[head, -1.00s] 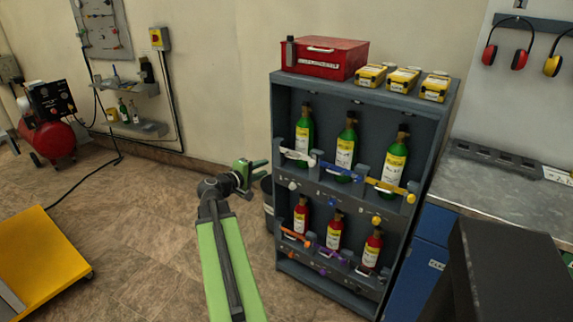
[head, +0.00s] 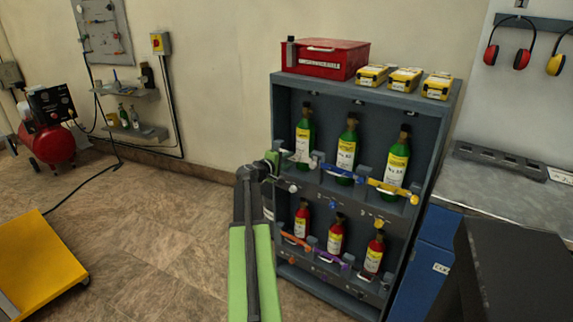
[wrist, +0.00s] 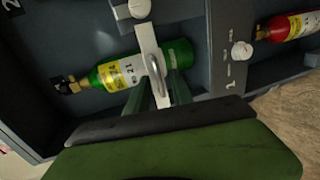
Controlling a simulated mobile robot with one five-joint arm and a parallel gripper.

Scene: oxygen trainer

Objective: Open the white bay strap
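The white bay strap (head: 300,157) lies across the green bottle (head: 304,128) in the upper left bay of the grey rack. In the wrist view the strap (wrist: 146,38) crosses the bottle (wrist: 112,76), and its loop handle (wrist: 156,76) stands up from it. A white knob (wrist: 139,8) is at the strap's far end; another white knob (wrist: 242,50) is on the panel below the bay. My gripper (head: 276,160) is at the strap's left part. In the wrist view my gripper's fingers (wrist: 163,88) appear apart, one either side of the handle; contact is unclear.
Blue (head: 342,172) and yellow (head: 392,190) straps cross the neighbouring bays. Red bottles (head: 336,234) stand on the lower shelf. A red box (head: 325,60) and yellow cases sit on top of the rack. The floor (head: 150,225) to the left is clear up to a yellow platform (head: 38,262).

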